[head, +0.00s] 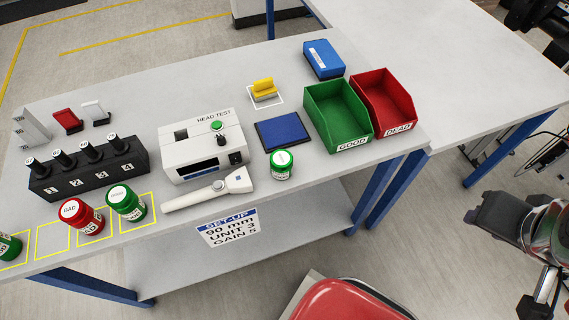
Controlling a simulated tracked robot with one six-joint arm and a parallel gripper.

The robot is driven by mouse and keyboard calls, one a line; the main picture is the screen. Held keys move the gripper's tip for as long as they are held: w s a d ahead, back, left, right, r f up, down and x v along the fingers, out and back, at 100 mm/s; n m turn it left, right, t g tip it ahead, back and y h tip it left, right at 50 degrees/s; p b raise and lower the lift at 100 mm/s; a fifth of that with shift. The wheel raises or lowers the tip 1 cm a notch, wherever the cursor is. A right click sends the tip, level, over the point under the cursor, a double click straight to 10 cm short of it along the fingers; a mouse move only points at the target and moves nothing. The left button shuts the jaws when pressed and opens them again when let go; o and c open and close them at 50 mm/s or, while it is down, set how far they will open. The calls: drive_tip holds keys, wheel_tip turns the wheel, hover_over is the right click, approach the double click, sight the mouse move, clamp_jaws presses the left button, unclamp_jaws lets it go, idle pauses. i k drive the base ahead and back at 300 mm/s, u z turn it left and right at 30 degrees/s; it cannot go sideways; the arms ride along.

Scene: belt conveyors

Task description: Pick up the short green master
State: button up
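Three green cylinders show in the head view. One green cylinder with a white label on top (281,164) stands alone near the table's front edge, right of the test unit. A second green cylinder (126,204) stands in a yellow-outlined square at the left, beside a red cylinder marked BAD (82,217). A third green cylinder (8,248) is cut off by the left edge. The view does not clearly show which is the short master. My gripper (498,262) is at the lower right, off the table, its dark fingers spread apart and empty, far from all the cylinders.
A white HEAD TEST unit (203,146) and a white handled probe (210,190) lie mid-table. A black rack (90,168) is left. A green GOOD bin (340,115), a red DEAD bin (384,100) and a blue pad (284,132) are right. A red seat (345,302) is in front.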

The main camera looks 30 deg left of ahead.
sight(281, 160)
drive_tip(key=z, duration=0.05)
drive_tip(key=k, duration=1.4)
drive_tip(key=u, duration=1.7)
drive_tip(key=i, duration=1)
drive_tip(key=u, duration=0.1)
